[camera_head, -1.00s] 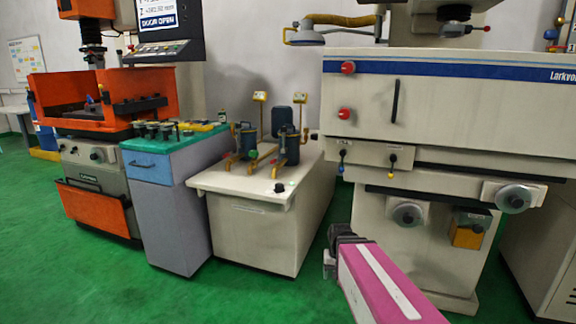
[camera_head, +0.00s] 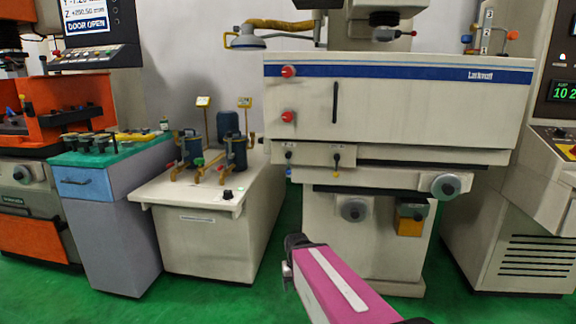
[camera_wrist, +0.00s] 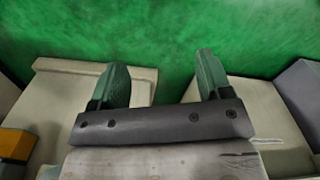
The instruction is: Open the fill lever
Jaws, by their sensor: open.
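Two small levers hang on the front of the large cream machine: a dark one on the left (camera_head: 289,154) and a yellow-tipped one to its right (camera_head: 337,158). Their labels are too small to read, so I cannot tell which is the fill lever. My gripper (camera_wrist: 163,82) is open and empty in the wrist view, its two green fingers apart over green floor. In the head view my pink arm is at the lower middle, and its dark end is below and apart from both levers.
The cream machine (camera_head: 400,110) has red knobs, a vertical handle and round handwheels (camera_head: 446,186). A cream pump cabinet (camera_head: 200,240) and a grey drawer cabinet (camera_head: 110,235) stand to the left. A control cabinet (camera_head: 530,240) stands at right. Green floor is open in front.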

